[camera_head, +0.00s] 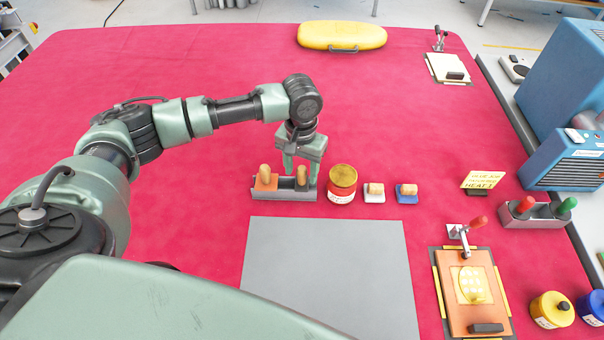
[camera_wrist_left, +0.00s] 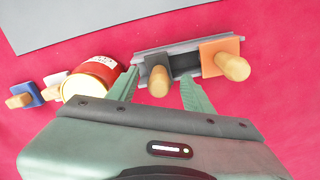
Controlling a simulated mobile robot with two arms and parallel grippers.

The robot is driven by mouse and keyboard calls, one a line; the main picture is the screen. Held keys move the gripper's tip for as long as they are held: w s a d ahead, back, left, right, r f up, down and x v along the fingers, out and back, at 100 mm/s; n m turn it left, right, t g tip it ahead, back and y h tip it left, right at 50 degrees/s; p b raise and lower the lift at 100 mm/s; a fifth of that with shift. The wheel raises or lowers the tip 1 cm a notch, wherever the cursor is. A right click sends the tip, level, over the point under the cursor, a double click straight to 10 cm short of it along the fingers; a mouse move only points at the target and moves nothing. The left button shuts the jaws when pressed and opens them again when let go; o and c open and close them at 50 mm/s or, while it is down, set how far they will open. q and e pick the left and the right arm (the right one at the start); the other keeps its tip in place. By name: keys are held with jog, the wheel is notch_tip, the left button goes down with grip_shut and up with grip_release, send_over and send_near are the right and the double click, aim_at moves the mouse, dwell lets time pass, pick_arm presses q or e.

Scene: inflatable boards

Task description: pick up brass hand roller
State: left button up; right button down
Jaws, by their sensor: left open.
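A grey metal holder (camera_head: 283,194) stands on the red table below my left gripper (camera_head: 302,168). Two wooden handles rise from it. The handle (camera_head: 302,177) at the holder's right end appears to belong to the hand roller; no brass part can be made out. In the left wrist view this handle (camera_wrist_left: 158,82) shows between the two open green fingers of my left gripper (camera_wrist_left: 159,84). The fingers stand apart, one on each side, with nothing clamped. The other handle (camera_wrist_left: 233,66) is on an orange block (camera_wrist_left: 219,50). My right gripper is out of view.
A red-labelled can (camera_head: 342,184) stands close right of the holder, then two small handled blocks (camera_head: 374,193), (camera_head: 407,193). A grey mat (camera_head: 330,280) lies in front. A clamp plate (camera_head: 472,290) and blue machine (camera_head: 565,100) are at right. The table's left and back are mostly clear.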

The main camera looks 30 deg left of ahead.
pick_arm(q)
notch_tip(320, 180, down, 2)
jog(key=shift+w+f, duration=0.15)
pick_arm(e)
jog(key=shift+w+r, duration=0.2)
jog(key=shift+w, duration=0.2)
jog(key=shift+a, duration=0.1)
pick_arm(q)
grip_shut()
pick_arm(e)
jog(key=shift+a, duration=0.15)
